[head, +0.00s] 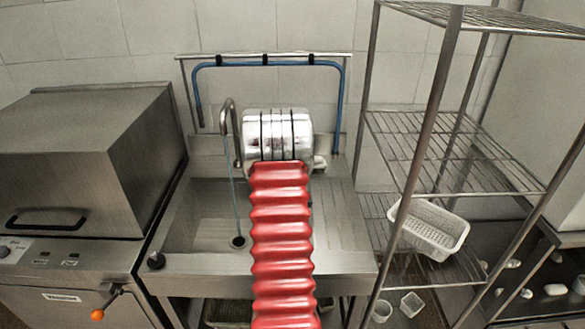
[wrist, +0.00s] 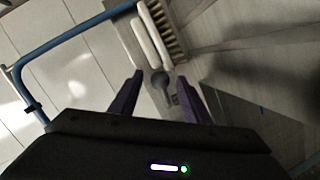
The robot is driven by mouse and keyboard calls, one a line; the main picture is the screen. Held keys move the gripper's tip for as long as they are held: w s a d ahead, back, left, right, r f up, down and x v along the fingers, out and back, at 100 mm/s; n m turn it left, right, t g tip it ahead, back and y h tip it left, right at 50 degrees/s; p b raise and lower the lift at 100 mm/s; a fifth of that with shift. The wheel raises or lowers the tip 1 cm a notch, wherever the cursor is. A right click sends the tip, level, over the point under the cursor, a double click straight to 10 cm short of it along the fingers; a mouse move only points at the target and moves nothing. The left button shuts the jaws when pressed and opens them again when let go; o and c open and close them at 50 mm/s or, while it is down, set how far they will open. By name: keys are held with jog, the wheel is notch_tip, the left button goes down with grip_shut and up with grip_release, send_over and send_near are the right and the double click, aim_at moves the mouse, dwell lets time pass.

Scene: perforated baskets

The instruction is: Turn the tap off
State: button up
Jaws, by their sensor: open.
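The tap's curved metal spout (head: 229,112) rises at the back of the steel sink (head: 200,215) in the head view. A thin bluish stream (head: 234,195) runs from it down to the dark drain. My arm hides the area right of the spout, including any tap handle there. My gripper is hidden behind my arm in the head view. In the wrist view my gripper (wrist: 160,76) is open, with its two dark purple fingers apart. A small grey rounded knob (wrist: 158,82), possibly the tap handle, shows between the fingertips; I cannot tell whether they touch it.
A blue pipe (head: 265,64) hangs on a rail behind the sink. A brush-like thing with bristles (wrist: 168,28) lies beyond my fingers. A steel machine (head: 85,150) stands left. A wire rack (head: 430,150) with a white perforated basket (head: 435,228) stands right.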

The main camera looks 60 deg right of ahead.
jog(key=shift+x, duration=1.4)
jog(key=shift+c, duration=0.6)
grip_shut()
